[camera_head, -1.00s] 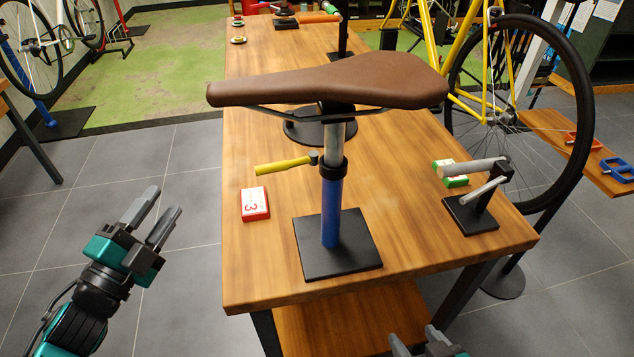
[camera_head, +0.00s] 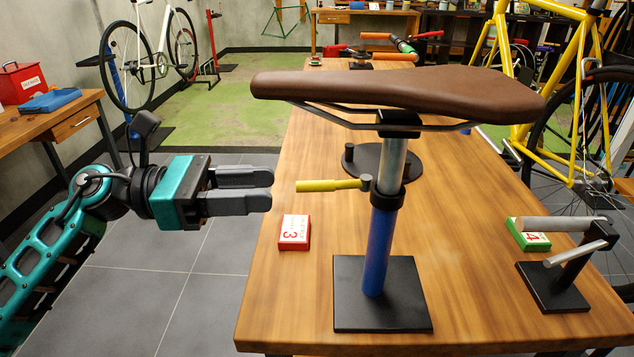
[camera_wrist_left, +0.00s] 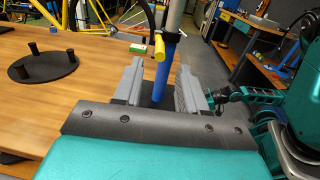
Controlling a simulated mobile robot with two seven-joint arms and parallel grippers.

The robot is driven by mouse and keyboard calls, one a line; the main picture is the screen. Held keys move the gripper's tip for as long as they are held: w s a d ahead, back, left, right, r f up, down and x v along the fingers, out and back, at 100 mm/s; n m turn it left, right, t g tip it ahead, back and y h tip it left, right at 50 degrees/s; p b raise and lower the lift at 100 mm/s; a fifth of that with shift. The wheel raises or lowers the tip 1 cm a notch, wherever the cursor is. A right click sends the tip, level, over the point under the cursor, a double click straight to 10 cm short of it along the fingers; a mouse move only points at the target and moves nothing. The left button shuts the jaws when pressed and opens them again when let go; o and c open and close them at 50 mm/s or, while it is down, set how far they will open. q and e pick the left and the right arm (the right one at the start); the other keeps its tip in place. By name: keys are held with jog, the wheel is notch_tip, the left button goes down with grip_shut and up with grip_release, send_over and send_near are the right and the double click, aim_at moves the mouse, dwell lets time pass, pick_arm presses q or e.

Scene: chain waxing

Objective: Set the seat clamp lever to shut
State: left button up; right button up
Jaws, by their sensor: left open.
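The seat clamp lever (camera_head: 328,185) is a yellow handle sticking out left from the black clamp collar (camera_head: 388,190). The collar sits around the post, silver above and blue (camera_head: 379,250) below, under a brown saddle (camera_head: 400,92). My left gripper (camera_head: 270,188) is open and empty, level with the lever and left of its free end, with a small gap. In the left wrist view the lever's yellow end (camera_wrist_left: 158,46) and the blue post (camera_wrist_left: 163,75) show between the open fingers (camera_wrist_left: 160,66). Part of my right arm (camera_wrist_left: 258,97) shows there; its fingers are unclear.
A red box marked 3 (camera_head: 295,232) lies on the wooden table (camera_head: 300,290), below and left of the lever. The post stands on a black base plate (camera_head: 380,312). A green box (camera_head: 528,235) and a stand with a grey bar (camera_head: 556,275) are at right.

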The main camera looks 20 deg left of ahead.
aim_at(330, 186)
pick_arm(q)
jog(key=p+x, duration=0.1)
jog(key=x, duration=0.7)
grip_shut()
dwell(0.6)
